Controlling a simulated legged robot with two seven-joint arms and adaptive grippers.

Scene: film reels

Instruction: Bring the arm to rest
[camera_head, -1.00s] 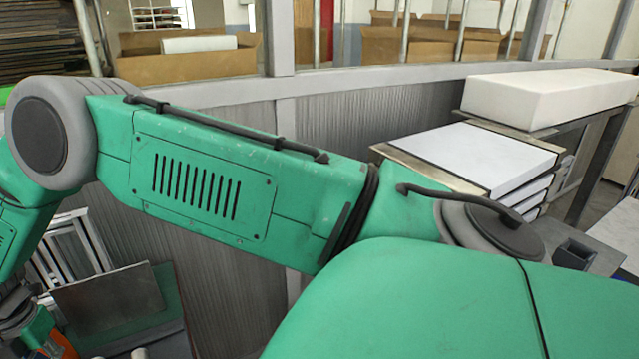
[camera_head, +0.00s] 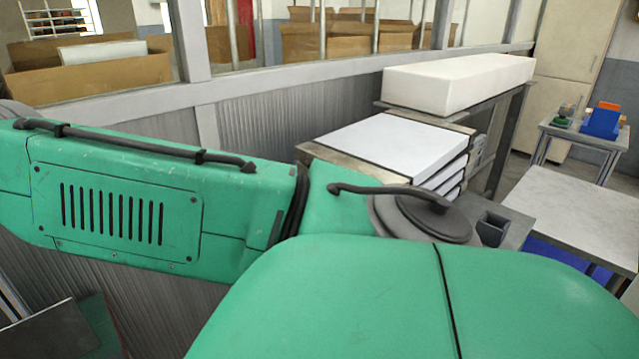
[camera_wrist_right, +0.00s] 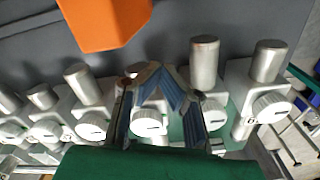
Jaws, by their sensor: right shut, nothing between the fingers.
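No gripper shows in the head view. In the right wrist view my right gripper (camera_wrist_right: 158,70) has its fingers brought together at the tips, with nothing between them. Behind and around it is a row of pale units with metal cylinders and round knobs (camera_wrist_right: 270,105). Whether the fingers touch any unit cannot be told. The left gripper is out of view.
An orange block (camera_wrist_right: 105,22) is at the top of the wrist view. In the head view a white block (camera_head: 455,85) lies on a stand behind stacked white panels (camera_head: 395,140). A light table (camera_head: 580,210) stands at right. Cardboard boxes (camera_head: 90,72) are behind the frame wall.

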